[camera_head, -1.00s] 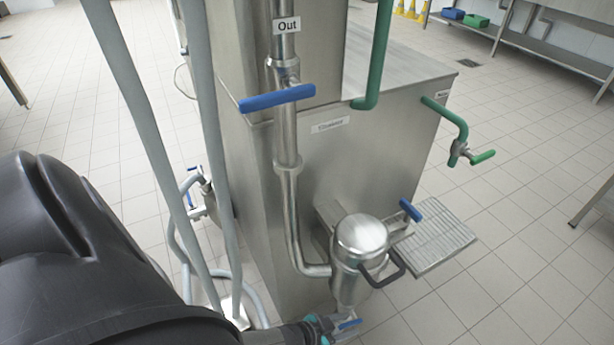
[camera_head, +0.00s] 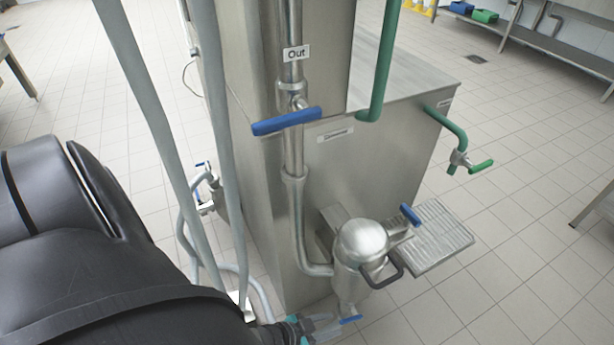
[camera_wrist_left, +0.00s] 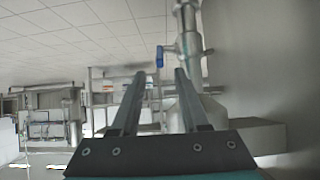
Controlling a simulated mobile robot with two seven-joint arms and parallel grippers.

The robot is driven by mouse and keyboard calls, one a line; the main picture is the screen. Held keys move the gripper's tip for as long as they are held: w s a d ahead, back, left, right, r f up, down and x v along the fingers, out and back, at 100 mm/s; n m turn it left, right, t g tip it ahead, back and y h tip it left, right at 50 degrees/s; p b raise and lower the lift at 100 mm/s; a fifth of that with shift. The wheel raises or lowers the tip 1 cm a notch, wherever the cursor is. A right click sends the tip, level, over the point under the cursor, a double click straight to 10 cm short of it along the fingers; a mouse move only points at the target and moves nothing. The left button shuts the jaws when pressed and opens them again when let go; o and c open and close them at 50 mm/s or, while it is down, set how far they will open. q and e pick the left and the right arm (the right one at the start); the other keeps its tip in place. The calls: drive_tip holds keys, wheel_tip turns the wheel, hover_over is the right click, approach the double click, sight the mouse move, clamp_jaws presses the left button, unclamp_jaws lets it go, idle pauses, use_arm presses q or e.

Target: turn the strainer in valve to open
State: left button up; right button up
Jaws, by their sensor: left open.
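The strainer (camera_head: 362,243) is a steel canister at the front of the machine. A small blue valve handle (camera_head: 350,319) sits at the bottom of its lower pipe. In the left wrist view the blue handle (camera_wrist_left: 159,56) stands on a steel pipe (camera_wrist_left: 188,40), just beyond the fingertips. My left gripper (camera_head: 325,323) is low, just left of this handle; its fingers (camera_wrist_left: 160,76) are open with nothing between them. I cannot tell whether a finger touches the handle. My arm hides part of the left foreground. My right gripper is out of view.
A vertical pipe marked "Out" has a large blue handle (camera_head: 286,121). Another blue handle (camera_head: 410,214) is by a ribbed drip tray (camera_head: 446,240). A green tap (camera_head: 459,158) is at right. Grey hoses (camera_head: 222,150) run between my arm and the machine.

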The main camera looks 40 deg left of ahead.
use_arm(q)
drive_tip(key=p+v, duration=0.3)
drive_tip(key=v, duration=0.4)
drive_tip(key=shift+p, duration=0.35)
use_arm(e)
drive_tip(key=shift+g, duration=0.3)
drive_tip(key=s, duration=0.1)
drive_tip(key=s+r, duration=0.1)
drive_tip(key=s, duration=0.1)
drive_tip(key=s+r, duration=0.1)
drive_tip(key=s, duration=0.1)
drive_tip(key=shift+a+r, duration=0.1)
use_arm(q)
drive_tip(key=shift+s+a, duration=0.1)
drive_tip(key=shift+c, duration=0.3)
